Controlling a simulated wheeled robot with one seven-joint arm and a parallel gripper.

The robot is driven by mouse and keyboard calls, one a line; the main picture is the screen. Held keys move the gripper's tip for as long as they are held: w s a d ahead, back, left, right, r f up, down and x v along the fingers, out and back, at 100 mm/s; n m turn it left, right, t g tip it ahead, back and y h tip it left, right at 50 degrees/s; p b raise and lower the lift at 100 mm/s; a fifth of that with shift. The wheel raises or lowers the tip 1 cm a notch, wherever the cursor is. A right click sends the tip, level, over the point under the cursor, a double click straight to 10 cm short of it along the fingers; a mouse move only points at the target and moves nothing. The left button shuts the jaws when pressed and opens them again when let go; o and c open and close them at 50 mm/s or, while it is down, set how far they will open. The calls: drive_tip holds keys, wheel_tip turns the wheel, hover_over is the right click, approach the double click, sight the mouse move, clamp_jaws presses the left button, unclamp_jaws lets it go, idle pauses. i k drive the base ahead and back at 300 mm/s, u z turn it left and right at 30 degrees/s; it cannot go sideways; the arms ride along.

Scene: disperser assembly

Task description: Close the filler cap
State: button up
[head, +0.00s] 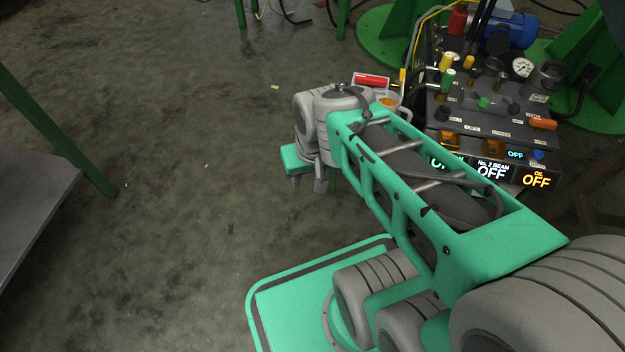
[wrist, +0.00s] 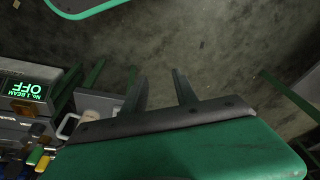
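My gripper (head: 308,183) hangs over bare floor to the left of the control panel. In the wrist view its two fingers (wrist: 160,77) stand apart with only floor between them, so it is open and empty. I cannot pick out the filler cap for certain. A pale container with an orange inside (head: 388,101) shows just beyond my wrist, partly hidden by my arm. In the wrist view a pale grey box-like part (wrist: 98,106) with a handle loop (wrist: 68,126) sits left of the fingers, apart from them. I cannot tell its lid state.
The control panel (head: 462,112) with levers, a gauge (head: 522,68) and lit OFF displays (head: 491,171) stands at the right. A red item (head: 372,80) lies beside it. Green posts and a grey table (head: 35,205) stand at the left.

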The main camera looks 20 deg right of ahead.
sight(497, 44)
drive_tip(key=z, duration=1.8)
